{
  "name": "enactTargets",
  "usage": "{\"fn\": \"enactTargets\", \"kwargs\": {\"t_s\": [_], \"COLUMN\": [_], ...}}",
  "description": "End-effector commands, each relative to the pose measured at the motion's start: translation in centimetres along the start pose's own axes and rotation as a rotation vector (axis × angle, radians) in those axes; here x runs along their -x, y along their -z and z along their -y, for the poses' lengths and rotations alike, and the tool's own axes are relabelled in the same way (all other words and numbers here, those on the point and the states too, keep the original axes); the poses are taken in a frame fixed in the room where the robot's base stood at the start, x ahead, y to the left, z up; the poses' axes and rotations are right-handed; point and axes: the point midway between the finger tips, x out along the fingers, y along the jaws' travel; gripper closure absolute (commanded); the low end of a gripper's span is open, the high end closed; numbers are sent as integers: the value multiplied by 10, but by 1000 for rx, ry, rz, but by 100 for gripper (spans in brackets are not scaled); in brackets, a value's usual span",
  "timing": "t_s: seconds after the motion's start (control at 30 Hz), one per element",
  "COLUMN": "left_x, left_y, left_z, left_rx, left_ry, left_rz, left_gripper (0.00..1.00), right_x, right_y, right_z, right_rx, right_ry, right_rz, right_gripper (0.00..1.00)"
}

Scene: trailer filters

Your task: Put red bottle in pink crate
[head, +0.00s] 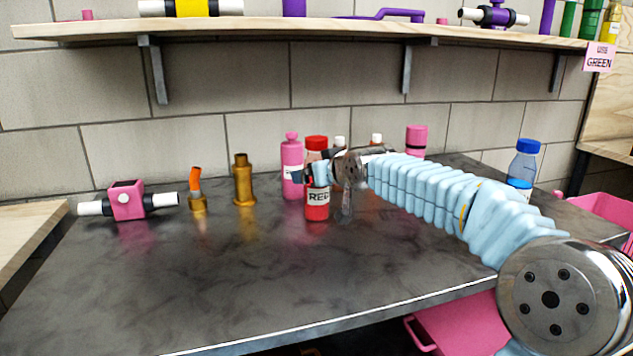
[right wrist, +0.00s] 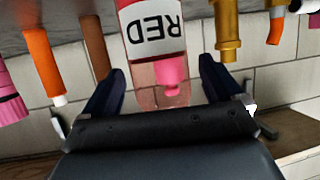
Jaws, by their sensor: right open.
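The red bottle (head: 317,205), with a red cap and a white RED label, stands upright on the dark table near its middle. My right gripper (head: 318,173) reaches it from the right and hides part of its upper body. In the right wrist view the red bottle (right wrist: 152,32) appears upside down between the two dark fingers of my open right gripper (right wrist: 158,82). I cannot tell whether either finger touches it. A pink crate (head: 600,208) is at the right edge, beyond the table, and a pink container (head: 465,325) is below the front edge. My left gripper is out of view.
A pink bottle (head: 291,165) stands close behind left of the red bottle. A brass fitting (head: 243,182), an orange-topped piece (head: 196,190) and a pink valve (head: 128,203) stand left. A blue-capped bottle (head: 523,165) is right. A shelf (head: 300,32) hangs above. The front-left table is clear.

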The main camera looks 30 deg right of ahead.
Motion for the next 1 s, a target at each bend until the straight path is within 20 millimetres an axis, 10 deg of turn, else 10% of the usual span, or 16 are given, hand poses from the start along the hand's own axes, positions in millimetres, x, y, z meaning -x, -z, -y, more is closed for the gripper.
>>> {"fn": "enactTargets", "kwargs": {"t_s": [0.33,0.8,1.0], "left_x": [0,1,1], "left_y": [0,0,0], "left_z": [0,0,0], "left_rx": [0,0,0], "left_ry": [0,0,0], "left_rz": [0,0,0], "left_gripper": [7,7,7], "right_x": [-10,-10,-9], "right_y": [0,1,2], "right_z": [1,1,1], "right_rx": [0,0,0], "right_ry": [1,1,1], "right_rz": [-1,-3,-3], "right_gripper": [9,81,81]}}
